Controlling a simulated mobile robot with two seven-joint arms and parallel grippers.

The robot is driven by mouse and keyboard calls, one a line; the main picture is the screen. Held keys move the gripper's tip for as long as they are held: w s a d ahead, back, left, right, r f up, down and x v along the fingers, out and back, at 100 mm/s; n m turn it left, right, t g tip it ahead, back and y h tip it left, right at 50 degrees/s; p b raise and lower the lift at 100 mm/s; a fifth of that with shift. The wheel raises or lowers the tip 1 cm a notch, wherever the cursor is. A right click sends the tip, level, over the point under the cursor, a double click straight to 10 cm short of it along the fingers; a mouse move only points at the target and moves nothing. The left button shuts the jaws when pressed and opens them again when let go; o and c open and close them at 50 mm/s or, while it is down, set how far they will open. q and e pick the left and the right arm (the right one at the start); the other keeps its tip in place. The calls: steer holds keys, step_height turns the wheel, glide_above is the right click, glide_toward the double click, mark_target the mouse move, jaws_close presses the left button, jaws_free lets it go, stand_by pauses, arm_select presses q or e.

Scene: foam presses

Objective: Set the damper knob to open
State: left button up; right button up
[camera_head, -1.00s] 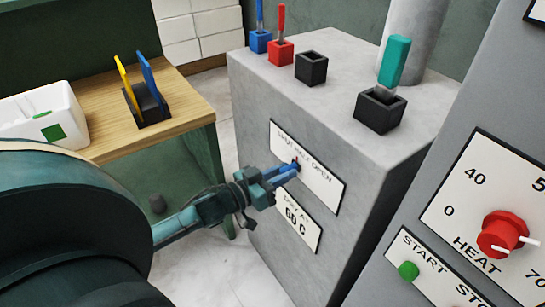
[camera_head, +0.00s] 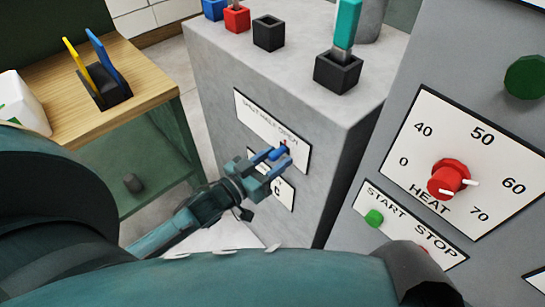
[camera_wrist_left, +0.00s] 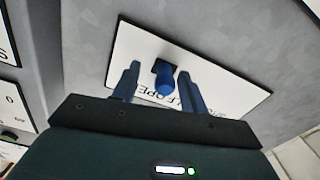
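The damper knob (camera_head: 277,154) is a small blue handle on a white plate (camera_head: 248,108) marked SHUT, HALF and OPEN, on the side of a grey cabinet. It stands near the OPEN end of the lettering, but I cannot tell its exact setting. My left gripper (camera_head: 279,160) is at the plate, with its fingers spread around the knob. In the left wrist view the knob (camera_wrist_left: 165,80) stands between the two fingers of the gripper (camera_wrist_left: 159,70), with a gap on each side. The plate (camera_wrist_left: 222,85) is behind it. My right gripper is not in view.
A control panel with a red heat knob (camera_head: 449,179) and a green start button (camera_head: 374,217) stands at the right. A wooden table (camera_head: 140,82) stands at the left.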

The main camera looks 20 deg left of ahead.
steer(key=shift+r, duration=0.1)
arm_select(q)
steer(key=shift+s+a, duration=0.25)
steer(key=shift+s, duration=0.15)
steer(key=b+v, duration=0.1)
steer(key=v, duration=1.1)
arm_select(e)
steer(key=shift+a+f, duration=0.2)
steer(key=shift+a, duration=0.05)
arm_select(q)
steer(key=shift+s, duration=0.1)
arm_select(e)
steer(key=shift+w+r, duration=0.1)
